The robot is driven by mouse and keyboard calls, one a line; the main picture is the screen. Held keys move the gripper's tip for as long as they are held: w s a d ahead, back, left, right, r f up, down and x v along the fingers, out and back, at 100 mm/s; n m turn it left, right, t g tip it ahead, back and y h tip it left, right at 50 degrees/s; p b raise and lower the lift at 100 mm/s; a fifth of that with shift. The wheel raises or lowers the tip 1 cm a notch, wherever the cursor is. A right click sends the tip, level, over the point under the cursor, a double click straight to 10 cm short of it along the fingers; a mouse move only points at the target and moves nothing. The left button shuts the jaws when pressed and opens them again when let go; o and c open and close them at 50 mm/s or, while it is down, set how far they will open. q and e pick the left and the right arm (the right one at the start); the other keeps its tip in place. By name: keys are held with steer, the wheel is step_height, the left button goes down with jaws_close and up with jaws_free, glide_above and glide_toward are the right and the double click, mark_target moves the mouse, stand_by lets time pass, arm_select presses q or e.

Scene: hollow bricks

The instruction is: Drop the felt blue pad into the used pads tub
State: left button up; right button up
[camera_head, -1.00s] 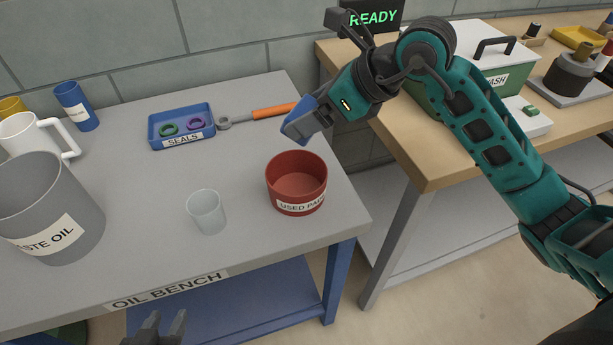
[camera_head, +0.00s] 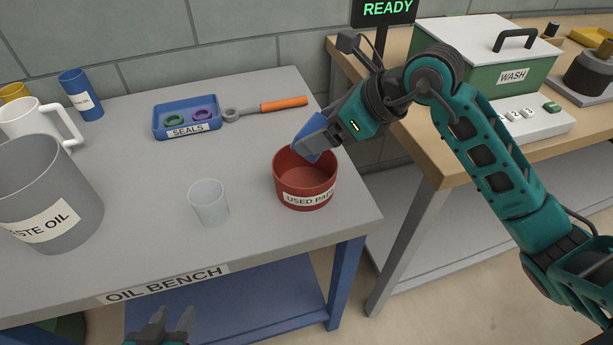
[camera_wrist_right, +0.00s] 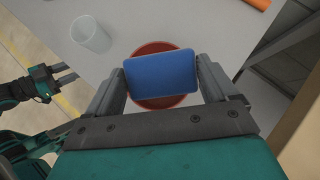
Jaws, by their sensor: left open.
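The felt blue pad (camera_head: 308,139) is held between the fingers of my right gripper (camera_head: 314,146). In the right wrist view the blue pad (camera_wrist_right: 160,74) spans the gap between both fingers. The red used pads tub (camera_head: 305,184) stands near the right edge of the oil bench. The pad is over the tub's back rim in the head view, and the tub (camera_wrist_right: 158,103) shows behind the pad in the wrist view. The tub's visible inside looks empty. My left gripper (camera_head: 170,322) is open and empty at the bottom, in front of the bench.
A clear cup (camera_head: 209,203) stands left of the tub. A blue seals tray (camera_head: 187,118) and an orange-handled wrench (camera_head: 266,109) lie behind. The grey waste oil container (camera_head: 45,195), a white mug (camera_head: 35,122) and a blue cup (camera_head: 80,95) stand at left.

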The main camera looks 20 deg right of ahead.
steer(key=shift+o, duration=1)
steer(key=v, duration=1.3)
steer(key=shift+a, duration=0.2)
